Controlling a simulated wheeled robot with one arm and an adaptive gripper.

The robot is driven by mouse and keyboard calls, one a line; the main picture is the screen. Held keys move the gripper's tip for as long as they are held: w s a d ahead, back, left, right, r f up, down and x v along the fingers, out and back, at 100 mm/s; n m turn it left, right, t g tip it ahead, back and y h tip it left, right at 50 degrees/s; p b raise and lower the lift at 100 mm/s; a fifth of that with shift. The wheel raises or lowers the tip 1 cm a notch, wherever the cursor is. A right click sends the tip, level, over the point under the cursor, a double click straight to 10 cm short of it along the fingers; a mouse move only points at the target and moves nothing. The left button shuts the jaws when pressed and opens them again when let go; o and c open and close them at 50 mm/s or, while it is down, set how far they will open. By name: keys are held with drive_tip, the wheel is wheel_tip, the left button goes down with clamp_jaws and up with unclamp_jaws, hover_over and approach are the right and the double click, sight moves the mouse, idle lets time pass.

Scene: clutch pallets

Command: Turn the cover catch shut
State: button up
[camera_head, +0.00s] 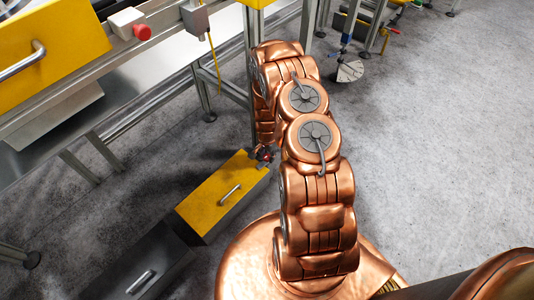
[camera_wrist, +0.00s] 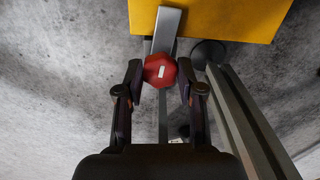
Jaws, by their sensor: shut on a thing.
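The catch has a red faceted knob (camera_wrist: 160,70) with a short white mark that stands nearly upright in the wrist view. It sits at the end of a grey metal bar (camera_wrist: 166,28) by the edge of a yellow cover (camera_wrist: 222,15). My gripper (camera_wrist: 160,76) is shut on the red knob, one finger on each side. In the head view my gripper (camera_head: 263,155) is low, at the far right corner of a yellow box (camera_head: 221,195) with a metal handle. The knob is mostly hidden there by my gripper and arm.
A dark box (camera_head: 142,268) with a handle stands beside the yellow one. A metal frame table (camera_head: 165,62) with a yellow cover and another red knob (camera_head: 142,32) is at upper left. A metal post (camera_wrist: 245,120) runs close to my gripper's right.

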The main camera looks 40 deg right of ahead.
sight(267, 157)
drive_tip(key=shift+n, duration=0.7)
drive_tip(key=shift+p, duration=0.3)
drive_tip(key=o, duration=1.1)
drive_tip(key=shift+o, duration=0.2)
drive_tip(key=shift+r, duration=0.1)
drive_tip(key=shift+r, duration=3.65)
drive_tip(key=shift+s+a, duration=0.1)
